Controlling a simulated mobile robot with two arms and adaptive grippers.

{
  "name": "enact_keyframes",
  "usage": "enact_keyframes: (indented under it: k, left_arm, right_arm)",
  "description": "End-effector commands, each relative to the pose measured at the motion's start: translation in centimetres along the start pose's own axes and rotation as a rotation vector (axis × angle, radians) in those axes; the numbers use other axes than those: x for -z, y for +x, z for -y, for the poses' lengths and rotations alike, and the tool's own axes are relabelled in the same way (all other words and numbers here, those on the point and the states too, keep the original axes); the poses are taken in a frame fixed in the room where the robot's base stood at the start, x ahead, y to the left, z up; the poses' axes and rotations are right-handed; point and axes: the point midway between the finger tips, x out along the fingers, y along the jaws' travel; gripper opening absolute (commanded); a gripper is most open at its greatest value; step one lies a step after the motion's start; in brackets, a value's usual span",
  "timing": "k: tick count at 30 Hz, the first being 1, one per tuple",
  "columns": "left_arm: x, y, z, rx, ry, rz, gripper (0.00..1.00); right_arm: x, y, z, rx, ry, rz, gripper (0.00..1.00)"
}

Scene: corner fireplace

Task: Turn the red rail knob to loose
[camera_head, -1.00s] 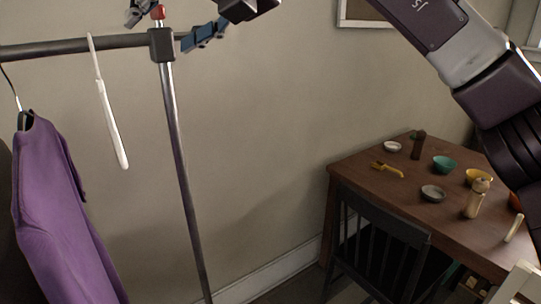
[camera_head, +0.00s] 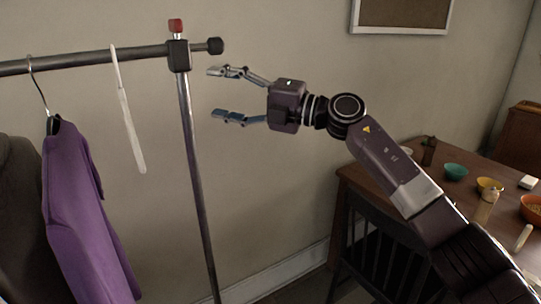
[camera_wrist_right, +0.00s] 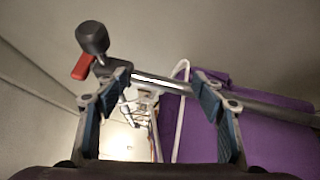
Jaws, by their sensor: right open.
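The red knob (camera_head: 175,25) sits on top of the dark clamp block (camera_head: 179,56), where the rack's rail meets its upright post. It also shows in the right wrist view as a red piece (camera_wrist_right: 82,67) at the upper left, beside the black rail end cap (camera_wrist_right: 92,37). I cannot tell how far it is turned. My right gripper (camera_head: 217,92) is open and empty, its fingers pointing left. It is to the right of the post, below the knob and apart from it. My left gripper is not in view.
The rail (camera_head: 85,62) carries a white hanger (camera_head: 128,120), a purple garment (camera_head: 80,210) and a dark garment. A table (camera_head: 350,178) with bowls and a black chair (camera_head: 365,240) stand at the right. Bare wall lies behind the gripper.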

Motion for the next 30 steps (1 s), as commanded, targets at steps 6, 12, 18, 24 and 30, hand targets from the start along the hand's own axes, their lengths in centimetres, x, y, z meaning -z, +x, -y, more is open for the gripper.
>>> enact_keyframes:
  k: [6,12,18,24,30]
  left_arm:
    - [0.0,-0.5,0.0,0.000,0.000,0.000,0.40]
    - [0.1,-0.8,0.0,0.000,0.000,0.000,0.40]
    - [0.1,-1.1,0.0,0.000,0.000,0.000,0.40]
    - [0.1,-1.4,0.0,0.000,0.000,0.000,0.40]
    - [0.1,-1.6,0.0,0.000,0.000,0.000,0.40]
  right_arm:
    - [-2.3,-1.1,3.5,-0.059,0.137,0.072,0.62]
    - [-4.1,-2.3,6.9,-0.099,0.244,0.138,0.62]
    - [-5.6,-3.6,10.4,-0.130,0.344,0.206,0.62]
    - [-6.8,-5.1,13.9,-0.152,0.435,0.273,0.62]
    - [-7.6,-6.5,17.2,-0.169,0.514,0.335,0.62]
